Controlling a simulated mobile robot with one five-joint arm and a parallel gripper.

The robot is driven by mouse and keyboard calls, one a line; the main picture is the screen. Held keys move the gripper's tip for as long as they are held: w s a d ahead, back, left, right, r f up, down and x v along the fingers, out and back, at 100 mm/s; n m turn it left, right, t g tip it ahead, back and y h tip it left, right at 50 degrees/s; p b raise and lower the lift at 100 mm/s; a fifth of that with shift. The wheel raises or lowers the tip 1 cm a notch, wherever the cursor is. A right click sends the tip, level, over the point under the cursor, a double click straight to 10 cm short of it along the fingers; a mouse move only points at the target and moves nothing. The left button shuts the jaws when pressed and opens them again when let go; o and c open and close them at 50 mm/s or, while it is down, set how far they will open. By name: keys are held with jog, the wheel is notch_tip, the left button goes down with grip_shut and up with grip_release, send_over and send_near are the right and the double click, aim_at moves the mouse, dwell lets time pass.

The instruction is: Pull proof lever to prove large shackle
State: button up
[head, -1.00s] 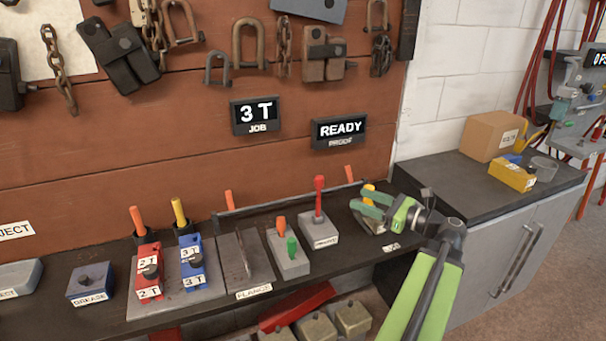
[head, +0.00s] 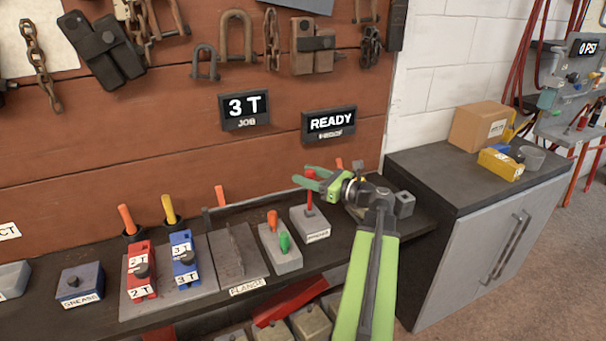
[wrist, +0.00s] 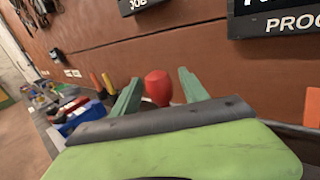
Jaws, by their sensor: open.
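The proof lever (head: 309,198) is a red upright rod on a small grey box with a white label; its red knob (wrist: 158,88) shows in the wrist view. My gripper (head: 303,178) is open at the height of the lever's top, its green fingers pointing left. In the wrist view the knob lies between the two fingers (wrist: 158,90), with gaps on both sides. The large shackle cannot be told for sure; shackles, such as a rusty one (head: 237,36), hang on the wall. The proof sign (head: 329,122) reads READY, the job sign (head: 245,108) 3 T.
A grey box with orange and green levers (head: 281,250) stands left of the proof lever. Red (head: 141,270) and blue (head: 185,258) blocks marked 2 T and 3 T stand further left. A cabinet (head: 470,230) with a cardboard box (head: 482,128) is at the right.

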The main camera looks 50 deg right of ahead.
jog(key=shift+x, duration=1.05)
jog(key=shift+s, duration=0.1)
grip_shut()
dwell(0.5)
